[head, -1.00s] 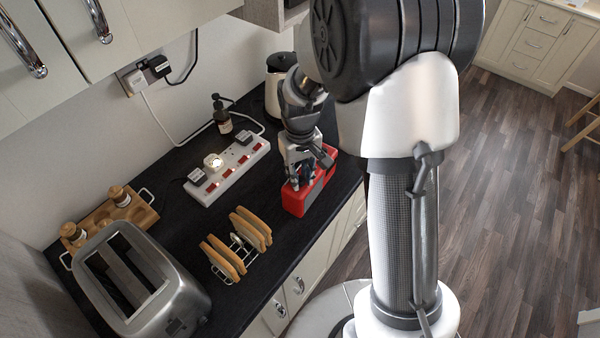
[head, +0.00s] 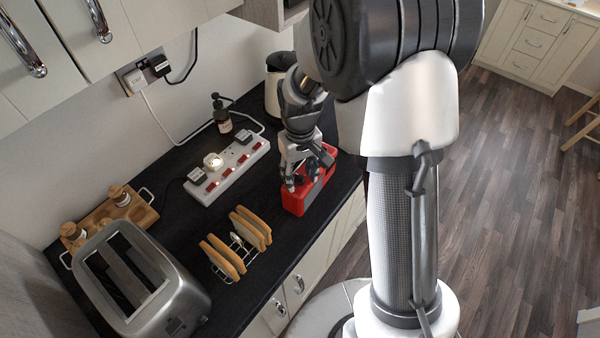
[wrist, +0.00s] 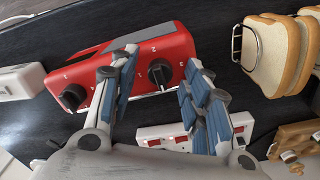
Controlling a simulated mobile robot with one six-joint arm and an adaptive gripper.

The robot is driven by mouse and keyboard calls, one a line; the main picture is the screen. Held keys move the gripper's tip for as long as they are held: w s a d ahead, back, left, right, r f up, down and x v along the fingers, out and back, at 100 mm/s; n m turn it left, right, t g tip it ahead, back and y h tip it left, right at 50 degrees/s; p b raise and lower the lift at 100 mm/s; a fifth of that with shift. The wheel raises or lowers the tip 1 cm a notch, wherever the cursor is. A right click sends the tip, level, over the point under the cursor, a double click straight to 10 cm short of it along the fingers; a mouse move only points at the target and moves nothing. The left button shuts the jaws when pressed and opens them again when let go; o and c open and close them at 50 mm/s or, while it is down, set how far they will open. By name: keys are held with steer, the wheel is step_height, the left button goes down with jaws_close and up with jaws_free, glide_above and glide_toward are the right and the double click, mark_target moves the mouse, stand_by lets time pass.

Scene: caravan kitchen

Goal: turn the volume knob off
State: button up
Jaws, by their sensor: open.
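A red device (head: 297,204) with a grey panel stands on the counter, below my gripper in the head view. In the wrist view its red face (wrist: 120,80) carries two black knobs with small white marks around them. One knob (wrist: 160,74) lies between my two spread fingers in the picture, with space on both sides. The other knob (wrist: 72,97) is to the left, outside the fingers. I cannot tell which one is the volume knob. My gripper (head: 304,185) is open and empty; it also shows in the wrist view (wrist: 162,78). I see no finger touching a knob.
A white power strip (head: 228,172) with plugs and a cable lies behind the device. A toast rack with toast (head: 238,243), a steel toaster (head: 140,285) and a wooden holder (head: 125,215) stand to the left. A soap bottle (head: 222,115) stands behind. Dark counter is bare between them.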

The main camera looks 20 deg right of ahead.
mark_target(300, 176)
step_height(300, 176, up, 12)
stand_by(0.6)
